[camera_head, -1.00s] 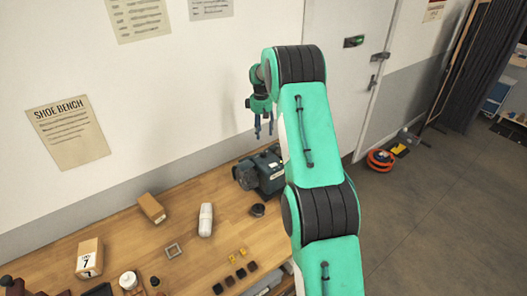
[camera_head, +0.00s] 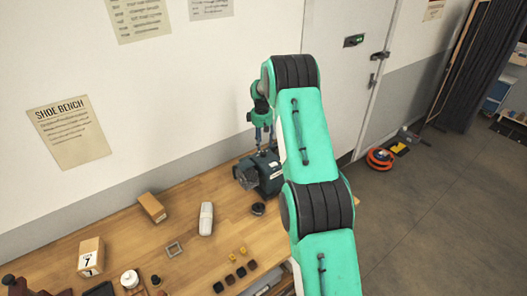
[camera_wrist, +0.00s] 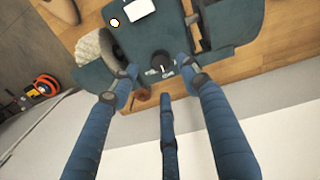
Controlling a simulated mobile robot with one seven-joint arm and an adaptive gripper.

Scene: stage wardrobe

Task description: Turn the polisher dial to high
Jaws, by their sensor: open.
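The polisher is a dark teal machine (camera_head: 268,172) at the back right of the wooden bench, near the wall. In the wrist view its body (camera_wrist: 153,32) shows with a pale, fuzzy buffing wheel (camera_wrist: 97,46) at one side. A round black dial (camera_wrist: 161,62) with a white pointer mark sits on the body. My gripper (camera_head: 264,138) is just above the polisher, fingers pointing down. In the wrist view my gripper (camera_wrist: 159,73) is open, its blue fingers spread around the dial with nothing held. Whether any finger touches the polisher I cannot tell. The dial's markings are too small to read.
A black round tin (camera_head: 258,209), a white bottle (camera_head: 206,219) and a cardboard box (camera_head: 152,207) lie on the bench (camera_head: 185,245). Several small blocks are near the front. The wall is close behind the polisher. An orange cable reel (camera_head: 380,158) is on the floor.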

